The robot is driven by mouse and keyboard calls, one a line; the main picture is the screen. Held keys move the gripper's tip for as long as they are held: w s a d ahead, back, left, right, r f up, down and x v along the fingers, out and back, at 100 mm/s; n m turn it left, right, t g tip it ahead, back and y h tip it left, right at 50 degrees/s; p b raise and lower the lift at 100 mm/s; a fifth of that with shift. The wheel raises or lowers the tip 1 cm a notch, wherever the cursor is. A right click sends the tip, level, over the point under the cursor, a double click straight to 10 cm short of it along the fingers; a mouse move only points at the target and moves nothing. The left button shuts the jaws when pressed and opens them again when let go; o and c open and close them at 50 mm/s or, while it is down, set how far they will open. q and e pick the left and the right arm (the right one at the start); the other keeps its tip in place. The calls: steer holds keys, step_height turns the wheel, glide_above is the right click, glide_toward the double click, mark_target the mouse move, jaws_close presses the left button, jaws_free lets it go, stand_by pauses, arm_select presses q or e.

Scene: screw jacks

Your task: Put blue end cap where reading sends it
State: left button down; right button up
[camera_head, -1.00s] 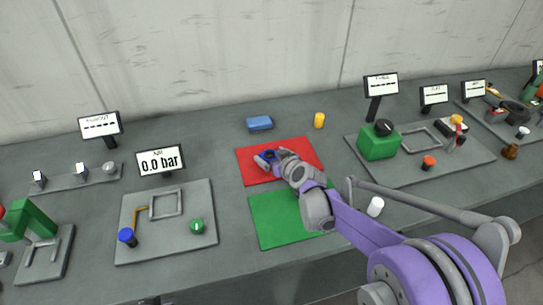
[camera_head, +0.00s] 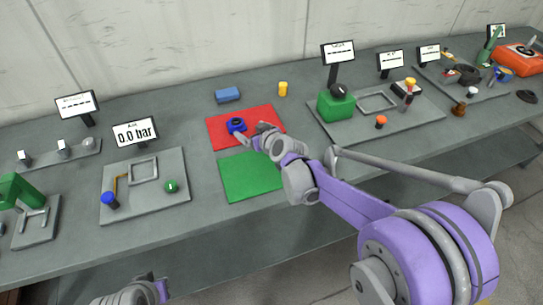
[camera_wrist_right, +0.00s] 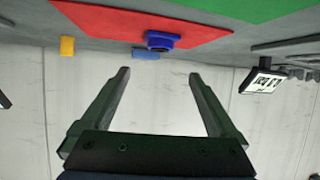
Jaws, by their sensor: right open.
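The blue end cap (camera_head: 236,125) rests on the red mat (camera_head: 220,140), near its middle. It also shows in the right wrist view (camera_wrist_right: 162,41), beyond and clear of the fingertips. My right gripper (camera_head: 262,134) is just to the right of the cap, open and empty; both fingers show spread in the wrist view (camera_wrist_right: 159,73). The display (camera_head: 135,132) reads 0.0 bar. A green mat (camera_head: 250,178) lies in front of the red one. My left gripper (camera_head: 158,290) shows only partly at the bottom edge; its jaws are unclear.
A blue block (camera_head: 228,95) and a yellow cylinder (camera_head: 283,89) stand behind the red mat. A grey panel (camera_head: 150,205) with blue and green knobs lies left. A panel (camera_head: 425,120) with a green block (camera_head: 336,105) lies right. Several displays show dashes.

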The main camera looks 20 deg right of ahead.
steer(key=shift+g, duration=0.9)
steer(key=s, duration=0.8)
steer(key=shift+s+a+r, duration=0.15)
steer(key=shift+a+r, duration=0.05)
steer(key=shift+a, duration=0.15)
steer(key=s, duration=0.3)
steer(key=s+f+g, duration=0.1)
steer(key=s, duration=0.3)
steer(key=s+g, duration=0.1)
steer(key=s, duration=0.2)
steer(key=shift+s+d+f+m+h, duration=0.15)
steer(key=shift+s+d+m+h, duration=0.05)
steer(key=shift+d+m+h, duration=0.15)
steer(key=s+d+f+m+g+h, duration=0.1)
steer(key=s+d+f, duration=0.1)
steer(key=s, duration=0.6)
steer(key=s+d+f+m+g+h, duration=0.1)
steer(key=s+d+f+g, duration=0.1)
steer(key=s, duration=0.6)
steer(key=shift+f, duration=0.7)
steer(key=shift+w+a+r+p, duration=0.1)
steer(key=shift+w+r+p, duration=0.1)
steer(key=shift+r+p, duration=0.4)
steer(key=shift+s+r, duration=0.1)
